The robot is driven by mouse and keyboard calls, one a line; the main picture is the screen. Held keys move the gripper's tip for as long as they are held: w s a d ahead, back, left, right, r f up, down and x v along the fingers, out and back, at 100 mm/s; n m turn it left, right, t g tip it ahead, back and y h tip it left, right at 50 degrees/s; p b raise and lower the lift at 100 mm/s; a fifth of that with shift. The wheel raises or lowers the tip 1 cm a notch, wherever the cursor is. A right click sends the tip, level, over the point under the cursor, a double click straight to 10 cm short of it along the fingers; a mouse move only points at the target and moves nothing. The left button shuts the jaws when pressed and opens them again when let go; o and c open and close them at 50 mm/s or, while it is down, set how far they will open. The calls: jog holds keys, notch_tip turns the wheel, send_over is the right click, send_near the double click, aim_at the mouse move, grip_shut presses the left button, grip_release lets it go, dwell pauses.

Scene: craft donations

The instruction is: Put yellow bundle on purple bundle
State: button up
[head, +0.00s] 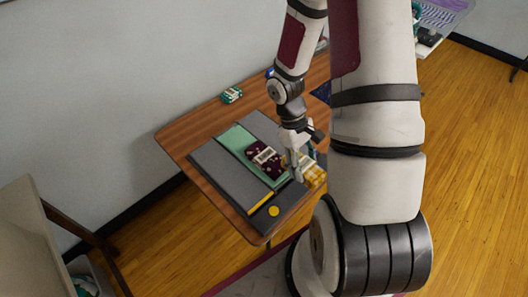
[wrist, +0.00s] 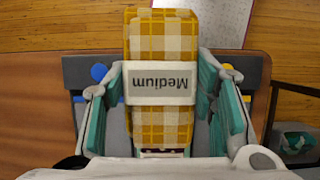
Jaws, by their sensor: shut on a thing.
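My gripper (head: 297,165) is shut on the yellow checked bundle (head: 314,176), above the right part of the table. In the wrist view the yellow bundle (wrist: 160,45) sits between the two fingers, with a white band reading "Medium" upside down. The purple bundle (head: 262,157), dark with a pale pattern and a light band, lies on a green mat left of my gripper. In the wrist view only a dark strip of the purple bundle (wrist: 162,153) shows below the yellow one. The gap between the two bundles is hard to judge.
The green mat (head: 235,137) lies on a grey mat (head: 215,172) on the wooden table (head: 178,137). A yellow disc (head: 273,211) and yellow bar (head: 260,201) are at the front. A green-and-white packet (head: 231,95) stands at the back. A bin (wrist: 295,143) is on the floor.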

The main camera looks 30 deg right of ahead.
jog(key=w+a, duration=0.1)
jog(key=w, duration=0.3)
jog(key=w+a+f, duration=0.1)
jog(key=w, duration=0.4)
jog(key=w+a, duration=0.1)
jog(key=w, duration=0.4)
jog(key=shift+w+a+f, duration=0.1)
jog(key=shift+w+f, duration=0.1)
jog(key=shift+f, duration=0.05)
jog(key=shift+f+p, duration=0.4)
jog(key=shift+f, duration=1.3)
jog(key=shift+f, duration=0.1)
jog(key=o, duration=1.2)
jog(key=shift+f, duration=0.1)
